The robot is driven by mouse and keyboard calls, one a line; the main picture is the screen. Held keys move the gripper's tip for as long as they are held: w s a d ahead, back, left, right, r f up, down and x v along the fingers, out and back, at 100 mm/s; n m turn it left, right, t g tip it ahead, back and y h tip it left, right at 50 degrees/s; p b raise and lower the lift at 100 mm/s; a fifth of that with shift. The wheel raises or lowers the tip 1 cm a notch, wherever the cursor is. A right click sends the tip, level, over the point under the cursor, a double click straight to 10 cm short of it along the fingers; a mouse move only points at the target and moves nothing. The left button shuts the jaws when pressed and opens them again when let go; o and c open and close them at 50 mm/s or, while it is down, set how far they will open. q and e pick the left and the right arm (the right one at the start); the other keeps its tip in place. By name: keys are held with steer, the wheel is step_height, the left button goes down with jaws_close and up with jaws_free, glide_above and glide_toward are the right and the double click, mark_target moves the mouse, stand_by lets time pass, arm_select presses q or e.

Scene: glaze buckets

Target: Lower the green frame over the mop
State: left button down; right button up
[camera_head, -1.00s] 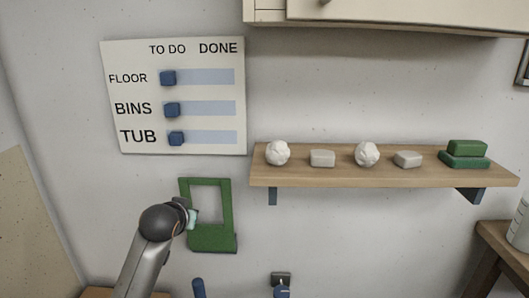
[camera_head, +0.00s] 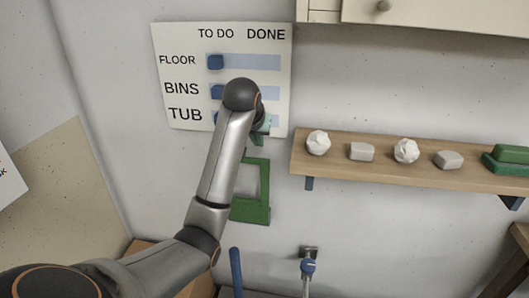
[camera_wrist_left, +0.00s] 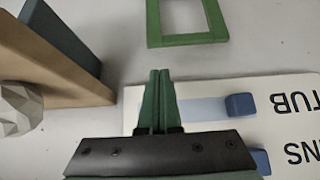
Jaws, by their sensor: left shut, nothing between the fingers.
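My left gripper (camera_head: 262,130) is above the frame, before the board's lower right part, apart from the frame. In the left wrist view its green fingers (camera_wrist_left: 160,72) are shut and empty. A blue handle (camera_head: 236,272) stands below the frame, and a blue-topped pole (camera_head: 308,268) hangs at a wall holder; I cannot tell which is the mop. My right gripper is not in view.
The task board (camera_head: 175,50) has blue sliders, the FLOOR one (camera_head: 216,62) at the TO DO side. A wooden shelf (camera_head: 400,176) at the right holds white lumps, pale blocks and green blocks. A cabinet (camera_head: 430,15) hangs above. Wall between frame and shelf is clear.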

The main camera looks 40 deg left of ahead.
mark_target(262, 159)
arm_select(q)
steer(key=x, duration=0.9)
steer(key=shift+w+f+p, duration=0.1)
steer(key=shift+f+p, duration=0.1)
steer(key=shift+p, duration=0.2)
steer(key=shift+w+a+f, duration=0.1)
steer(key=shift+w+f, duration=0.1)
steer(key=shift+f, duration=0.05)
